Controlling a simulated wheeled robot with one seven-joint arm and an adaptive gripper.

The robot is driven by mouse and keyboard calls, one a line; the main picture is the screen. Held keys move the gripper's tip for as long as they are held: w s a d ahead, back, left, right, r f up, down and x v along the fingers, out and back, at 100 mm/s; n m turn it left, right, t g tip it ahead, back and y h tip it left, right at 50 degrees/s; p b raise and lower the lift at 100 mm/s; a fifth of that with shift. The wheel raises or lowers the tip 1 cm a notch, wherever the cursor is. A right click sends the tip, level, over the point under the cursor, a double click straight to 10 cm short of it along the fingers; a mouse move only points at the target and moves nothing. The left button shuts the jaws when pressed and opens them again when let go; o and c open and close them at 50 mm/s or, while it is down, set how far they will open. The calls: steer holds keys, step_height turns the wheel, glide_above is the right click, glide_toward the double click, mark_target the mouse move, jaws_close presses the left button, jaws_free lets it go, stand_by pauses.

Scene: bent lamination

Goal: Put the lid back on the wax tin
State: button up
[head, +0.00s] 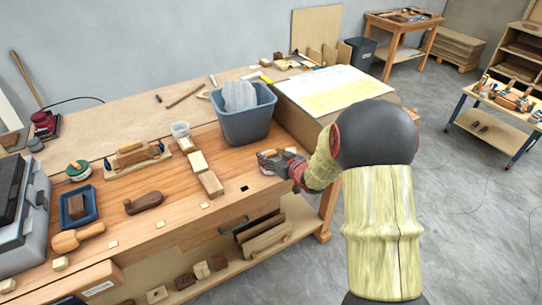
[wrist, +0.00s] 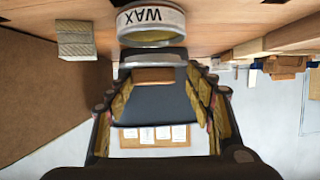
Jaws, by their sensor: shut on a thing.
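The wax tin (wrist: 151,17) stands on the wooden bench, its white label reading WAX upside down in the wrist view. Its yellowish wax shows at the open face turned toward my gripper. My gripper (wrist: 153,76) is shut on the silvery lid (wrist: 153,59), which shows edge-on, in line with the tin and close to its open face. Whether lid and tin touch, I cannot tell. In the head view my gripper (head: 279,160) is low over the bench's right end, and it largely hides the tin and lid.
A grey-blue bin (head: 246,124) stands behind my gripper on the bench. Wooden blocks (head: 209,183) lie to its left. A box with a yellowish sheet on top (head: 335,91) stands behind right. A small block stack (wrist: 76,40) shows beside the tin in the wrist view.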

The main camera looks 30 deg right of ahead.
steer(key=shift+f, duration=0.15)
steer(key=shift+f, duration=0.2)
stand_by(0.3)
steer(key=shift+f, duration=0.15)
steer(key=shift+f+b, duration=0.25)
steer(key=shift+b, duration=0.15)
steer(key=shift+f+b, duration=0.45)
steer(key=shift+f, duration=0.3)
stand_by(1.6)
steer(key=o, duration=1)
steer(key=shift+r, duration=0.1)
